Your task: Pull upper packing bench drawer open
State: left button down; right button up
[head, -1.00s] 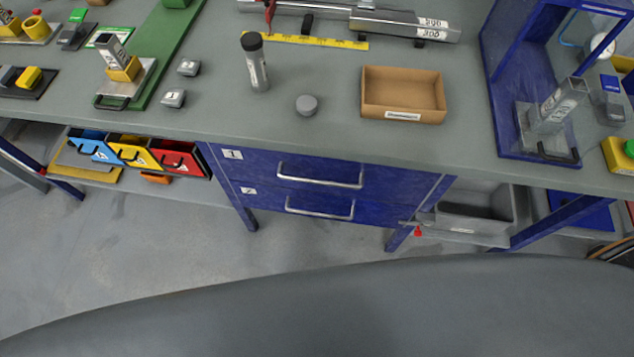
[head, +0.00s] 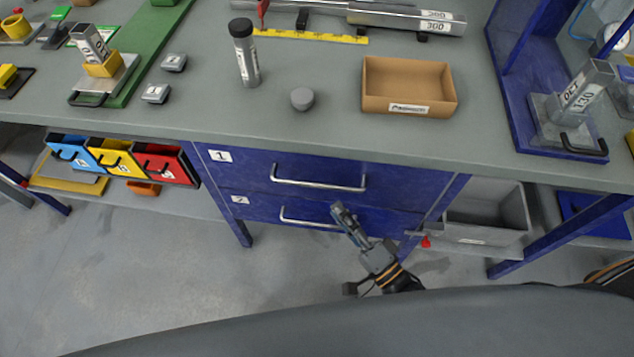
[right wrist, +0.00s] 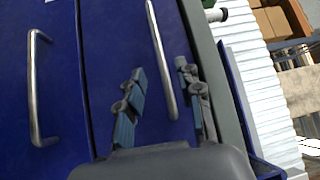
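The upper packing bench drawer (head: 240,172) is a blue front marked 1, with a silver bar handle (head: 318,187). It looks shut, flush with the lower drawer (head: 265,205) marked 2. My right gripper (head: 340,210) is in front of the drawers, its fingers overlapping the lower drawer's handle (head: 300,219) in the head view. In the right wrist view, my right gripper (right wrist: 160,70) has its two fingers apart, and the upper handle (right wrist: 158,50) appears between them, with no clear contact. The lower handle (right wrist: 35,90) is off to the left there. My left gripper is not in view.
The grey bench top (head: 330,130) overhangs the drawers. On it are a cardboard tray (head: 408,108), a dark-capped tube (head: 245,60) and a grey puck (head: 302,99). Coloured bins (head: 120,155) hang left of the drawers; a grey bin (head: 490,215) sits to the right.

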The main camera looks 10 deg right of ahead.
aim_at(317, 184)
jog(key=p+x, duration=0.1)
jog(key=x, duration=0.8)
grip_shut()
jog(key=shift+f, duration=0.1)
